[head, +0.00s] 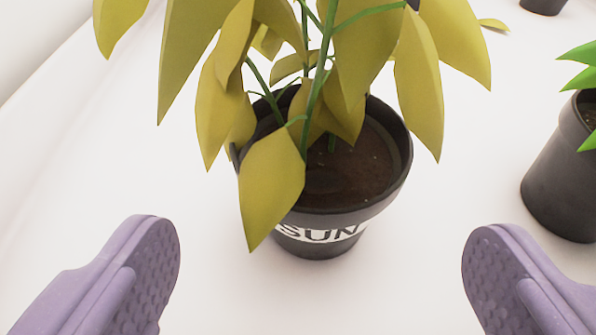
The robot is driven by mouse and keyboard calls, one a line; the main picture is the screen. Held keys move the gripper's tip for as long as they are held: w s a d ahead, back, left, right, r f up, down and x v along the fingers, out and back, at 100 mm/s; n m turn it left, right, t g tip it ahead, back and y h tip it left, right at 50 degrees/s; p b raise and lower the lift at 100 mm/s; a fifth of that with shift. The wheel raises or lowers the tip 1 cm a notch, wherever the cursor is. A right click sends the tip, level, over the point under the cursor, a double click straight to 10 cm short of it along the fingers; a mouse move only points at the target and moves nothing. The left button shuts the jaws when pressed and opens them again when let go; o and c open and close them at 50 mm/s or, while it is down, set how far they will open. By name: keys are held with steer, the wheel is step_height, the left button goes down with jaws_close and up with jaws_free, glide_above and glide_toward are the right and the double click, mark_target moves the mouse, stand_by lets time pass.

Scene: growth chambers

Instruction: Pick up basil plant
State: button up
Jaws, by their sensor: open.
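A potted plant with drooping yellow-green leaves (272,180) and green stems stands upright in the middle of the head view. Its black pot (312,246) holds dark soil and has a white label, partly covered by a leaf, with the letters "SUN" readable. I cannot tell from the picture whether this is the basil. The top of the plant is cut off by the frame. My gripper (320,265) is open, with one purple finger at the lower left and one at the lower right. The pot is beyond and between the fingers, and neither finger touches it.
A second black pot (556,178) with bright green leaves stands at the right edge, partly cut off. Another dark pot (543,5) shows at the top right, near a loose yellow leaf (494,24). The white surface in front of the middle pot is clear.

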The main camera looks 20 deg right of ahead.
mark_target(319, 210)
steer(key=x, duration=0.2)
steer(key=b+x, duration=0.1)
steer(key=x, duration=0.4)
steer(key=shift+w+a+f+b, duration=0.15)
steer(key=shift+w+f+b, duration=0.15)
steer(key=shift+f, duration=0.1)
steer(key=shift+d, duration=0.25)
steer(key=c, duration=0.9)
